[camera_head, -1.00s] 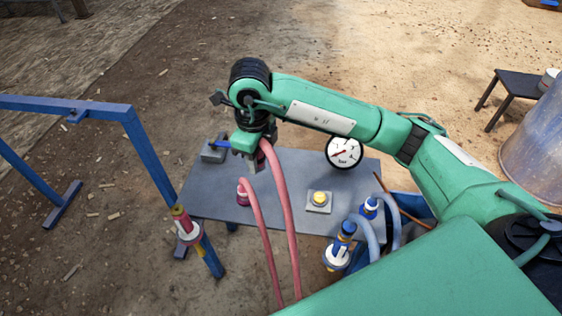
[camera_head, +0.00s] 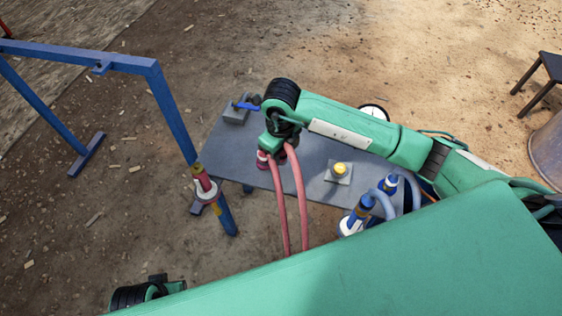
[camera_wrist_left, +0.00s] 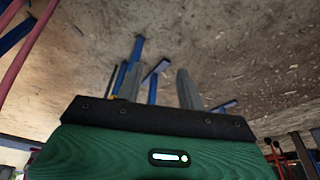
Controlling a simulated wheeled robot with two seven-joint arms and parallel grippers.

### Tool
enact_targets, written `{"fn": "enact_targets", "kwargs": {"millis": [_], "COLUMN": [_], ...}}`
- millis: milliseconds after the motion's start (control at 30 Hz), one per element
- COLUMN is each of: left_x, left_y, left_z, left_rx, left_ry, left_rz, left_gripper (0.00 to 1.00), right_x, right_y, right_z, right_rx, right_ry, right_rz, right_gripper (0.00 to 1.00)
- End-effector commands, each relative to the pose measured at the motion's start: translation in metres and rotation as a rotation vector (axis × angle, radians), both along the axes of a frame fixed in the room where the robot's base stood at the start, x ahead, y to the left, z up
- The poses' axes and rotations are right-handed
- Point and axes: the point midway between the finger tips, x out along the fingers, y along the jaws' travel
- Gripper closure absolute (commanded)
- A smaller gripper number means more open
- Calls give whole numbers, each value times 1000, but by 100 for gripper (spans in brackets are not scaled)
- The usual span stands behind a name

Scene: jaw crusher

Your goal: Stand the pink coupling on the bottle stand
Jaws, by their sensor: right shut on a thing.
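My right gripper (camera_head: 274,148) is shut on a pink coupling whose pink hose (camera_head: 298,190) leaves the jaws and hangs down to the right. The gripper hides most of the held coupling. Another pink-red coupling with a pale ring (camera_head: 262,160) shows just left of the jaws at the table's near edge, with its own hose; I cannot tell if the gripper touches it. My left gripper (camera_wrist_left: 158,88) is open and empty over the ground in the left wrist view. I cannot identify the bottle stand for certain.
The grey table (camera_head: 315,178) carries a yellow button box (camera_head: 339,171) and a blue-handled block (camera_head: 237,112). Blue couplings (camera_head: 360,212) with hoses stand at the right. A blue frame (camera_head: 172,110) with a red-yellow fitting (camera_head: 204,183) stands left. A gauge (camera_head: 374,113) is partly hidden.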

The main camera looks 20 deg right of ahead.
Motion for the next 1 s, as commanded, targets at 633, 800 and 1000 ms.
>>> {"fn": "enact_targets", "kwargs": {"millis": [633,800,1000], "left_x": [-2,-5,-4], "left_y": [0,1,1], "left_z": [10,7,11], "left_rx": [-2,-1,-1], "left_ry": [-12,-4,-7], "left_rz": [0,0,0], "left_gripper": [62,62,62], "right_x": [0,0,0], "right_y": [0,0,0], "right_z": [-46,-49,-48], "right_rx": [0,-1,-1], "right_ry": [-1,-1,-1], "right_rz": [2,1,1], "right_gripper": [100,100,48]}}
